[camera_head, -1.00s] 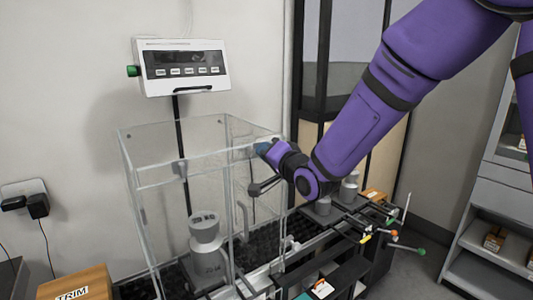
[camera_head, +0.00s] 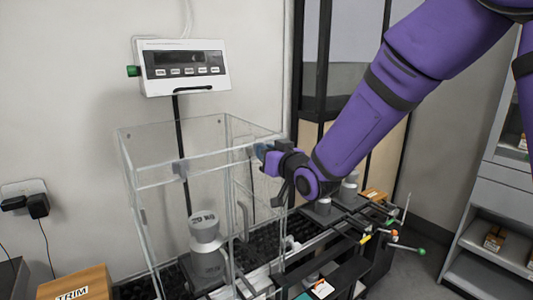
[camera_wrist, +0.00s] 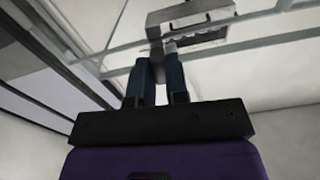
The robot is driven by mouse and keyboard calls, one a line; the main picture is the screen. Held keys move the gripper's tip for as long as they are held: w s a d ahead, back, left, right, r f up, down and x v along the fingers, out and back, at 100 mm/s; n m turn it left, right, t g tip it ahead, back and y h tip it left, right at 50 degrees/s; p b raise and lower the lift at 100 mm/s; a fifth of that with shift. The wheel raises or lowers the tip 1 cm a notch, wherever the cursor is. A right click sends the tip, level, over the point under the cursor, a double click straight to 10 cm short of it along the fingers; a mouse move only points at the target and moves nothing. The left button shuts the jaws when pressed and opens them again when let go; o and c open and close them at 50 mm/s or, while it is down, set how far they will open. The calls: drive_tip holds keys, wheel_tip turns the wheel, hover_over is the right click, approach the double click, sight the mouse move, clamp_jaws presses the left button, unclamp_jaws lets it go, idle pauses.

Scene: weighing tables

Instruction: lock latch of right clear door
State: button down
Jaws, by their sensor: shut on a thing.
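The clear case (camera_head: 150,178) stands on the bench, with its right clear door (camera_head: 262,190) facing my arm. My gripper (camera_head: 262,150) is at the upper edge of this door, its blue fingers closed together there. In the wrist view my gripper (camera_wrist: 157,60) has its two fingers on a small grey latch part (camera_wrist: 157,45), with little gap between them. The fingers and wrist mostly hide the latch in the head view, so its exact angle cannot be told.
A white display unit (camera_head: 182,67) stands behind the case on a dark post. A grey weight-like object (camera_head: 206,235) is inside the case. A cardboard box (camera_head: 75,284) is at lower left. Small tools and the bench rail (camera_head: 350,235) lie below my wrist.

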drive_tip(key=shift+f+n, duration=0.1)
drive_tip(key=shift+n, duration=0.6)
drive_tip(key=c, duration=1.1)
unclamp_jaws()
drive_tip(key=v, duration=1.1)
drive_tip(key=shift+w, duration=0.1)
drive_tip(key=shift+d, duration=0.1)
